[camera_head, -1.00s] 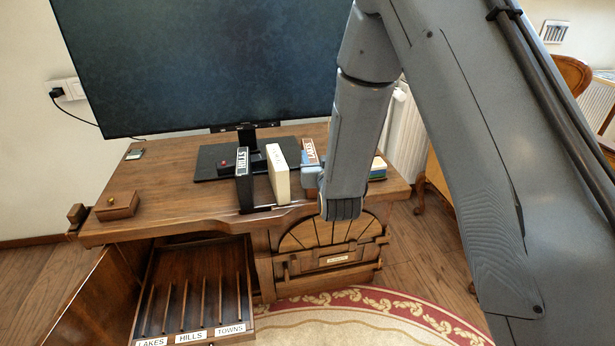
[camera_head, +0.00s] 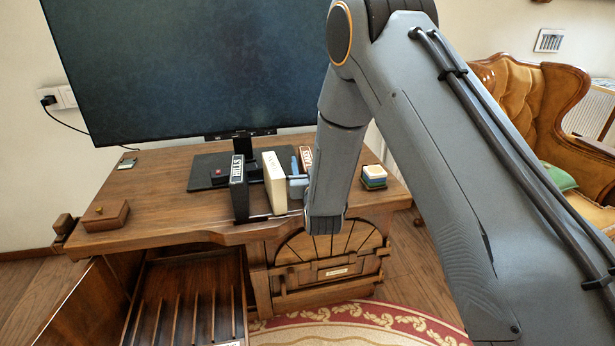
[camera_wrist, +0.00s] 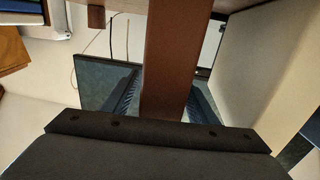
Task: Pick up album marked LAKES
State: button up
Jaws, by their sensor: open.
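The album marked LAKES (camera_head: 306,158) stands upright on the desk, with a red-brown spine and a pale label, mostly hidden behind my arm and gripper in the head view. In the wrist view its plain brown side (camera_wrist: 165,60) runs between my two dark ridged fingers. My gripper (camera_head: 297,180) is open, with one finger on each side of this album; contact cannot be told. One finger shows in the gap between LAKES and the cream album (camera_head: 274,182). The black album marked HILLS (camera_head: 239,190) stands further left.
A monitor (camera_head: 190,70) stands behind the albums. Below, an open slotted drawer (camera_head: 190,300) sticks out. A tufted armchair (camera_head: 540,115) is at the right.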

jog(key=shift+w, duration=0.35)
jog(key=shift+c, duration=0.4)
grip_shut()
jog(key=shift+a+r, duration=0.1)
jog(key=shift+r, duration=0.05)
